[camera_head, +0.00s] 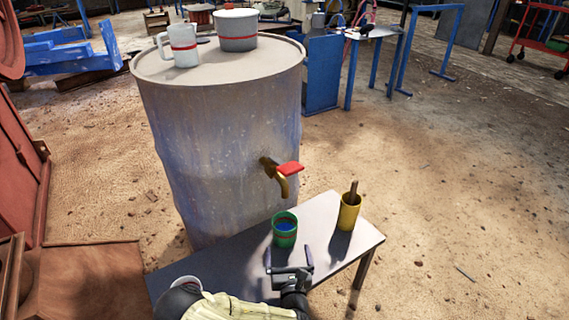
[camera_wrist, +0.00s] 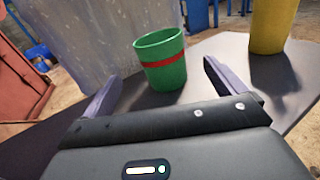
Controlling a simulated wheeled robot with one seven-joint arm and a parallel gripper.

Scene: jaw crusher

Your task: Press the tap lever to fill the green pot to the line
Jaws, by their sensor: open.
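The green pot (camera_head: 285,236) stands upright on the bench (camera_head: 226,264), below the spout of the brass tap (camera_head: 270,166) on the large drum (camera_head: 228,130). Blue liquid shows inside the pot, and a red band runs around it. The tap's red lever (camera_head: 290,169) sticks out to the right above the spout. My gripper (camera_head: 289,258) is open and empty, just in front of the pot and low over the bench. In the wrist view, the green pot (camera_wrist: 161,60) is ahead, between the two spread fingers and apart from them. The tap is out of the wrist view.
A yellow cup (camera_head: 349,212) with a brown stick in it stands to the right on the bench. A white mug (camera_head: 180,46) and a grey pot (camera_head: 237,30) sit on top of the drum. Open dirt floor lies to the right.

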